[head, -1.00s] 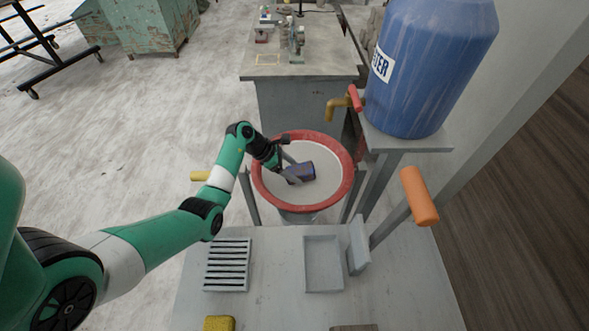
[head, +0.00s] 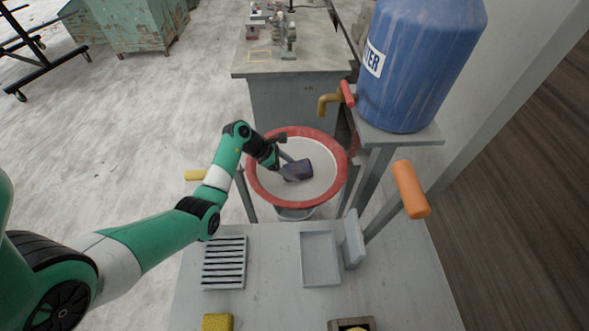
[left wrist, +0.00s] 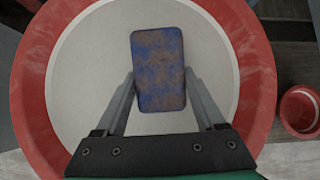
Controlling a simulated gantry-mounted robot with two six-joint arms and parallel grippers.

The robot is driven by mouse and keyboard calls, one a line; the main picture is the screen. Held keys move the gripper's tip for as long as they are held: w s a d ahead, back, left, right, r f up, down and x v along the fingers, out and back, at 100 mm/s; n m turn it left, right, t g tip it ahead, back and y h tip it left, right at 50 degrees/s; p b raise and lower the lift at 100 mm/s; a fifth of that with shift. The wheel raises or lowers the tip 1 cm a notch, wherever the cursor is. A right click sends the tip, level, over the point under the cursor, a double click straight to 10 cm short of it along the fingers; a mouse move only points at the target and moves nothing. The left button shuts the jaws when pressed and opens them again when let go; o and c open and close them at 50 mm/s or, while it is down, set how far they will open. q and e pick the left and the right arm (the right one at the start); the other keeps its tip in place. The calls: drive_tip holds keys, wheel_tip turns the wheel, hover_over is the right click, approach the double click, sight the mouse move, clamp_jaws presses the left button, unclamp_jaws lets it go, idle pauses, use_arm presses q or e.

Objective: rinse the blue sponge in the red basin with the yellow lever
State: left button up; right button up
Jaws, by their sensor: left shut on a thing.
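The blue sponge (head: 300,169) has brown stains, seen clearly in the left wrist view (left wrist: 158,70). My left gripper (head: 288,172) is shut on it, with a finger on each side, in the left wrist view (left wrist: 160,92). The sponge is within the rim of the red basin (head: 258,197), over its pale inside. I cannot tell whether it touches the bottom. The yellow lever (head: 195,175) sticks out left of the basin, apart from my gripper. My right gripper is not in view.
A blue water barrel (head: 420,70) stands right of the basin, with a brass tap (head: 328,103) and red handle (head: 347,93). An orange handle (head: 411,190) is nearer. On the front table are a slatted rack (head: 224,262), a grey tray (head: 320,258) and a yellow sponge (head: 217,322).

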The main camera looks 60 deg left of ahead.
use_arm(q)
drive_tip(key=shift+s+a, duration=0.1)
idle(0.3)
drive_tip(key=shift+s+a+p, duration=0.2)
drive_tip(key=shift+s+p, duration=0.1)
drive_tip(key=shift+w, duration=0.1)
drive_tip(key=shift+w+d, duration=0.3)
idle(0.3)
